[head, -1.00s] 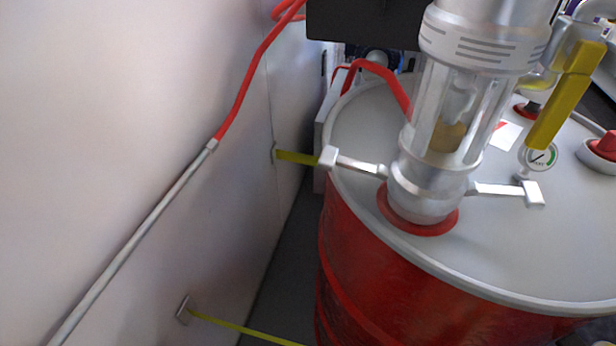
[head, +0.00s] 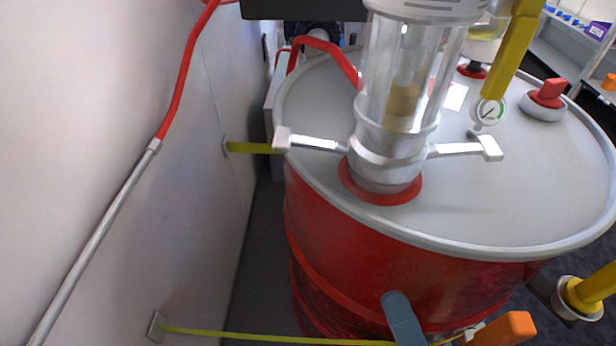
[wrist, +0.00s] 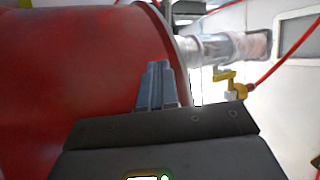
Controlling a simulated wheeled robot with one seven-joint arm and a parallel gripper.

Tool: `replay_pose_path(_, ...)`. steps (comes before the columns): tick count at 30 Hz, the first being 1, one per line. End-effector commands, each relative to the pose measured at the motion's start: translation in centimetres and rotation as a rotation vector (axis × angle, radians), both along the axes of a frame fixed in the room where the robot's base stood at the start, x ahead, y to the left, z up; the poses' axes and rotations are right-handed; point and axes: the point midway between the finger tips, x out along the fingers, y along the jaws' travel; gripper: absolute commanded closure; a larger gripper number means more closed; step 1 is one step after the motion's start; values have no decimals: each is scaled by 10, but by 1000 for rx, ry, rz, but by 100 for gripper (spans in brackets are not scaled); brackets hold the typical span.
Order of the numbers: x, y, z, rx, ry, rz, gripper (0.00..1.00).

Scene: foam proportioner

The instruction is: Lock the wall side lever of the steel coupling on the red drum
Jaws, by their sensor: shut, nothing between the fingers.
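The steel coupling (head: 386,160) sits on a red ring on the grey lid of the red drum (head: 350,275), below a clear sight tube. Its wall side lever (head: 315,144) sticks out left toward the wall, ending in a square tab over the drum rim. The other lever (head: 462,149) sticks out right over the lid. My gripper (head: 400,312) is at the lower edge of the head view, in front of the drum side, below and apart from the coupling. In the wrist view its fingers (wrist: 157,86) are together and empty, beside the drum wall.
The white wall (head: 130,110) carries a metal pipe with a red hose. Yellow straps (head: 260,335) run from wall brackets toward the drum; an orange handle (head: 505,328) is at the lower right. A narrow gap separates wall and drum. A gauge (head: 490,110) and red knob (head: 551,92) are on the lid.

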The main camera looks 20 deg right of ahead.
Motion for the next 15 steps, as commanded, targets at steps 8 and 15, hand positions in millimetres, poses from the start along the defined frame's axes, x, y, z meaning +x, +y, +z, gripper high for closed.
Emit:
replay_pose_path(8, 43, 30, 0, 458, -173, 181, 100)
replay_pose_path(15, 78, 64, 4, 883, -325, 378, 100)
